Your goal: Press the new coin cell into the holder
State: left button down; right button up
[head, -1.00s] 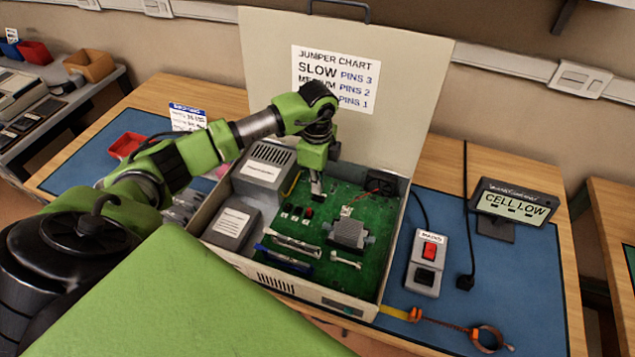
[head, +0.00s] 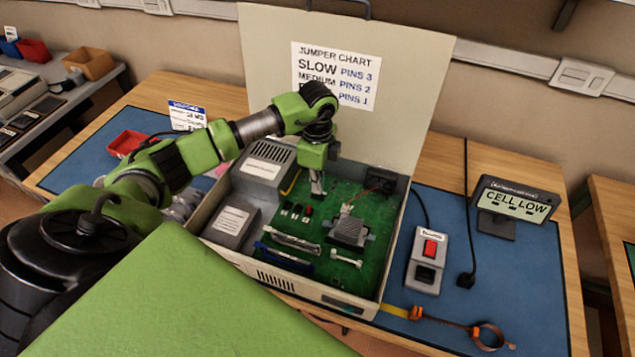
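My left gripper (head: 317,188) points straight down inside the open computer case, over the upper middle of the green circuit board (head: 375,213). Its fingertips are at or just above the board. They are too small to tell whether they are open or shut. The coin cell and its holder cannot be made out; the gripper covers that spot. A small display (head: 513,205) at the right reads "CELL LOW". My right gripper is not in view.
The case's raised lid (head: 415,80) carries a jumper chart (head: 335,75). Inside are grey boxes (head: 232,226), memory sticks and a heatsink (head: 348,232). A switch box (head: 427,260), an orange wrist strap (head: 488,337) and a red tray (head: 126,143) lie on the blue mat.

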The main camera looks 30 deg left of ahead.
pick_arm(q)
jog(key=shift+f+b, duration=0.55)
jog(key=shift+f, duration=0.3)
jog(key=shift+f, duration=0.2)
dwell(1.4)
jog(key=c, duration=2.2)
grip_release()
jog(key=o, duration=0.3)
jog(key=shift+r+p, duration=0.65)
jog(key=shift+r, duration=0.15)
jog(key=shift+r+p, duration=2.25)
jog(key=shift+r, duration=0.65)
jog(key=shift+f, duration=0.1)
